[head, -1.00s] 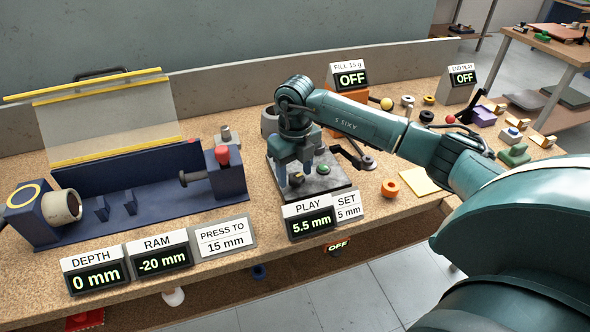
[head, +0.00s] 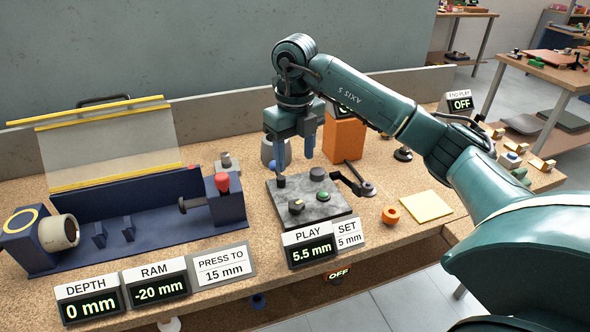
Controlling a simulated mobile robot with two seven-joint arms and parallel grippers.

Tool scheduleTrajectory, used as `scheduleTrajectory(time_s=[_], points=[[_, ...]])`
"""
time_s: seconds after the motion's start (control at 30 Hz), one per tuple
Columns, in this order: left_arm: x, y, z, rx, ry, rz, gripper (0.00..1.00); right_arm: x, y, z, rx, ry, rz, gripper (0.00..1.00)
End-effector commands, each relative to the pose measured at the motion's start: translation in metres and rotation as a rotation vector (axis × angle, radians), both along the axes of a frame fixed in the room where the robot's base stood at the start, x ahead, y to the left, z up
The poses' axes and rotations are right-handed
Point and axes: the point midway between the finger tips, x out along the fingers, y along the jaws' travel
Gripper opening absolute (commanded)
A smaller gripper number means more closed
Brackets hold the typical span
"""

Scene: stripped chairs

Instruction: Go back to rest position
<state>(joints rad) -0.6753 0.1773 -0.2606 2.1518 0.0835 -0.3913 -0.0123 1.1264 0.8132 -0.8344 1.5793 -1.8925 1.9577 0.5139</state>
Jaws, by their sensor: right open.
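My right gripper (head: 294,160) hangs above the back of a grey stone-like plate (head: 333,207), pointing down with its blue fingers apart and nothing between them. The plate carries dark knobs and a green button (head: 323,195). My right arm reaches in from the right side of the picture. My left gripper is not in view.
A blue press (head: 150,207) with a raised clear guard stands at left. Display signs, such as the PLAY sign (head: 310,248), line the bench front.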

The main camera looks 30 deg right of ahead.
Motion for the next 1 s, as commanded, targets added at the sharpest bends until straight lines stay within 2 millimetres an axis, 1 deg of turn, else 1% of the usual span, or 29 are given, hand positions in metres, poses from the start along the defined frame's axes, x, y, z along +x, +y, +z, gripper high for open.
scheduleTrajectory(time_s=[0.03, 0.17, 0.6, 0.67, 0.7, 0.77, 0.87, 0.9, 0.97, 1.0], points=[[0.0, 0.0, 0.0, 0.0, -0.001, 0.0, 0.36, 0.0, 0.0, 0.004, 0.0, -0.001, 0.0, 0.55], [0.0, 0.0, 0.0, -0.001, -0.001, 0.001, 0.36, 0.0, 0.0, 0.007, 0.0, -0.001, 0.0, 0.55], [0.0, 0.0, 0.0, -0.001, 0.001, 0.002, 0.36, 0.0, 0.0, 0.007, 0.001, 0.0, 0.0, 0.55], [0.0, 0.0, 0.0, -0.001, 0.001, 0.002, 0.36, 0.0, 0.002, 0.005, 0.008, 0.002, 0.005, 0.55], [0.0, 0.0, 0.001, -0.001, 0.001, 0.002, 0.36, -0.001, 0.007, 0.003, 0.025, 0.004, 0.016, 0.55], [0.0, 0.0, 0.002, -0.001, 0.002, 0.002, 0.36, -0.002, 0.021, -0.006, 0.074, 0.009, 0.045, 0.55], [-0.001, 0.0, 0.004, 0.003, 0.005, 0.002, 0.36, -0.011, 0.066, -0.028, 0.243, 0.025, 0.125, 0.55], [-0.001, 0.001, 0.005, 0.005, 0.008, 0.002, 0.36, -0.017, 0.09, -0.037, 0.342, 0.032, 0.158, 0.55], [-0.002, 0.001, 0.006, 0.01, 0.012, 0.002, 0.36, -0.031, 0.132, -0.047, 0.523, 0.047, 0.2, 0.55], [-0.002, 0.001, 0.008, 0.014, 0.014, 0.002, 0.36, -0.042, 0.162, -0.051, 0.661, 0.056, 0.216, 0.55]])
